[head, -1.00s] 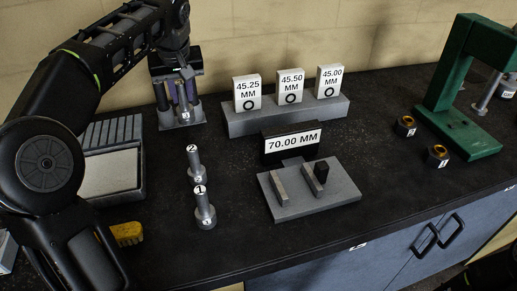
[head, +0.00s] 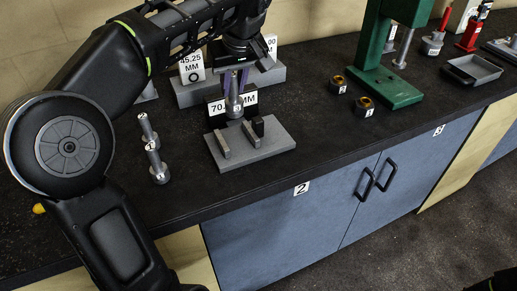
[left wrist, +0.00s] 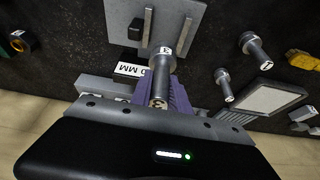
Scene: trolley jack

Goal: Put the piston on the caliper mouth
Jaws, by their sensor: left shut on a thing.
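My left gripper (head: 236,86) is shut on a grey metal piston (head: 235,107) marked 3, held upright with its wide end down. The caliper (head: 270,145) is a grey plate with two raised jaws, a dark block and a 70.00 MM sign. The held piston is in front of the sign, near the plate's back edge; its exact height is unclear. In the left wrist view, the piston (left wrist: 162,62) is between purple fingers (left wrist: 172,95), with the caliper plate (left wrist: 176,38) beyond it. Pistons 1 (head: 157,165) and 2 (head: 148,131) stand left of the caliper.
Size blocks (head: 191,68) on a grey stand are behind the caliper, partly hidden by my arm. Two dark rings with brass centres (head: 364,106) and a green press (head: 393,91) are to the right. The black bench is clear between caliper and rings.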

